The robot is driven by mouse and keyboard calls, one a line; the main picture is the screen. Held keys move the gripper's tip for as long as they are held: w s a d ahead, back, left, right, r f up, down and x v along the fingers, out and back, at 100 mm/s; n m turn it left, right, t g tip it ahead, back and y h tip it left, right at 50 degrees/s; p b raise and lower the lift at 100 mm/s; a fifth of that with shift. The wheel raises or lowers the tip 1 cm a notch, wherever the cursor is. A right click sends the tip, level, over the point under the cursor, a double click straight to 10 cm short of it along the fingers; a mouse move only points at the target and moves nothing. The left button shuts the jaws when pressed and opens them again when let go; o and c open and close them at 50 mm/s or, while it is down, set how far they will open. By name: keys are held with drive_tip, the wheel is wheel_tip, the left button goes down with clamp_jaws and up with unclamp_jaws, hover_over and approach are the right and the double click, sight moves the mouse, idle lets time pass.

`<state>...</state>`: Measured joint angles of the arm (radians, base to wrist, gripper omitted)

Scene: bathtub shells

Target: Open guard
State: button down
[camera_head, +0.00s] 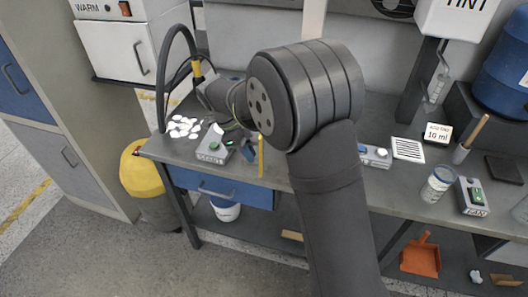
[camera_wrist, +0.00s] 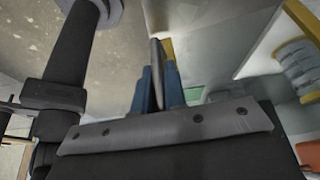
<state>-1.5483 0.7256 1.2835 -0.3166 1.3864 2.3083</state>
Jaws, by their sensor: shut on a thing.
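In the wrist view, the two blue fingers of my gripper (camera_wrist: 158,88) are closed on a slim grey bar (camera_wrist: 155,52) that stands up between them. It looks like a handle, perhaps the guard's; what it is fixed to is unclear. A yellow edge (camera_wrist: 168,47) shows just behind the bar. In the head view, a thin upright yellow strip (camera_head: 261,156) stands at the bench's front, right beside a blue fingertip. My arm hides most of the gripper and the area behind it, so I cannot tell how far any guard is open.
A grey START box (camera_head: 212,150) sits left of my gripper, with white shell-like pieces (camera_head: 183,126) beyond it on the bench (camera_head: 325,178). A yellow-topped bin (camera_head: 141,172) stands at the bench's left end.

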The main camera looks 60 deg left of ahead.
drive_tip(key=shift+s+a, duration=1.2)
drive_tip(key=shift+s, duration=0.05)
drive_tip(key=c, duration=1.5)
unclamp_jaws()
drive_tip(key=shift+r, duration=0.1)
drive_tip(key=v, duration=1.7)
drive_tip(key=shift+s, duration=0.15)
